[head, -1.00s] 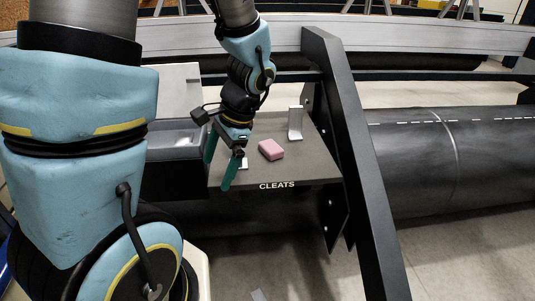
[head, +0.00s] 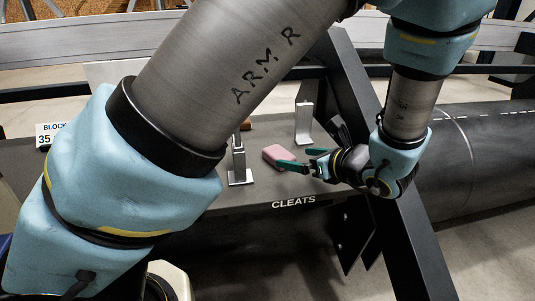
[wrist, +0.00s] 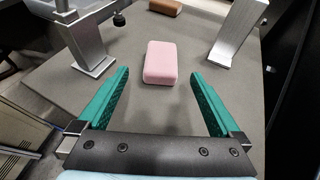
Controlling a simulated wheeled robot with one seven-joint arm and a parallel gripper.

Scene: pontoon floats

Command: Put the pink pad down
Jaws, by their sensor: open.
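The pink pad (head: 275,154) lies on the grey shelf marked CLEATS (head: 258,193), between two upright metal brackets. In the wrist view the pink pad (wrist: 160,62) lies just beyond my open fingers, near the middle between them. My gripper (head: 298,164) has green fingers and reaches in from the right, low over the shelf. In the wrist view my gripper (wrist: 160,92) is open with nothing between its fingertips. In the head view I cannot tell whether a fingertip touches the pad.
A metal bracket (head: 239,168) stands left of the pad and another bracket (head: 304,122) stands behind it to the right. A brown block (wrist: 165,6) lies farther back. A dark slanted beam (head: 372,160) borders the shelf's right side.

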